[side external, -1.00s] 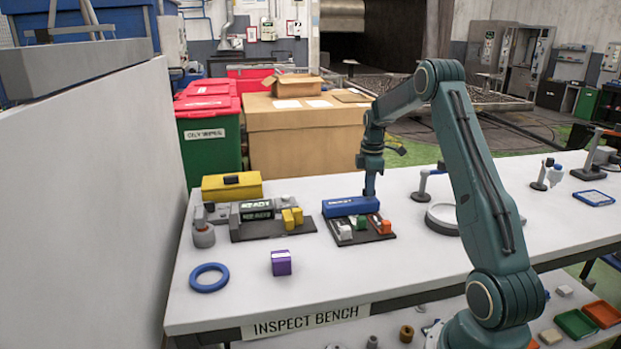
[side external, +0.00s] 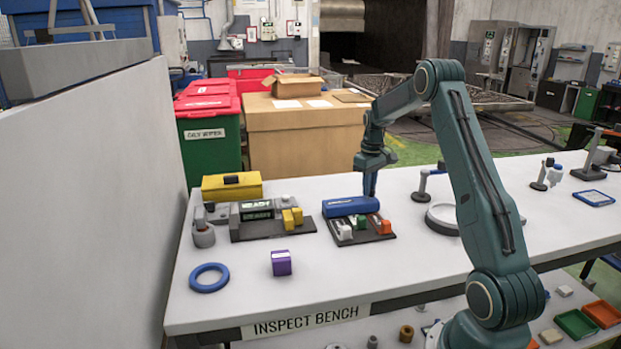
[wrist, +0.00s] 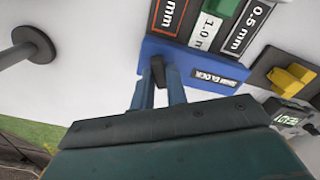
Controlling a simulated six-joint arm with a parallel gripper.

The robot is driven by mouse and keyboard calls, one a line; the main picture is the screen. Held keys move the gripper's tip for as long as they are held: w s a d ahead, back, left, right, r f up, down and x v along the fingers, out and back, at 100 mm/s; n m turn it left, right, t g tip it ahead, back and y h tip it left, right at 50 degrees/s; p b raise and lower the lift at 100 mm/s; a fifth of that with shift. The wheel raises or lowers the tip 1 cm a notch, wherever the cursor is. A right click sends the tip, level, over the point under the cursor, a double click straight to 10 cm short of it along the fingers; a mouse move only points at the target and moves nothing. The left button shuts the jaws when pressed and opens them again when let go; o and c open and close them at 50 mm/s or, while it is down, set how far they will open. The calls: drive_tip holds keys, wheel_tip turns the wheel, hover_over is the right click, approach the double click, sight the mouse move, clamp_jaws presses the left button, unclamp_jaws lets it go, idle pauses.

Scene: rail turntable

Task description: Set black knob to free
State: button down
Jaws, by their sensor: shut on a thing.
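The black knob (wrist: 158,68) shows in the wrist view as a short dark bar against the near edge of a blue housing (wrist: 205,72). My gripper (wrist: 160,86) is shut on it, one finger on each side. In the side view my gripper (side external: 370,188) points down behind the blue housing (side external: 347,206), which hides the knob there. The housing bears a small label that I cannot read surely. Any marks for the knob's settings are not visible.
Thickness-marked blocks, one reading 1.0 m (wrist: 208,28), adjoin the housing. A grey device with a green display (side external: 257,209) and yellow parts stands to the left. A round-based post (side external: 422,190) stands to the right. The front bench is clear around a purple cube (side external: 281,262) and blue ring (side external: 209,278).

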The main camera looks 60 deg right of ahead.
drive_tip(key=m, duration=0.5)
drive_tip(key=shift+m, duration=0.4)
drive_tip(key=c, duration=1.4)
unclamp_jaws()
drive_tip(key=shift+r, duration=0.2)
wheel_tip(320, 180, up, 14)
drive_tip(key=shift+f, duration=0.25)
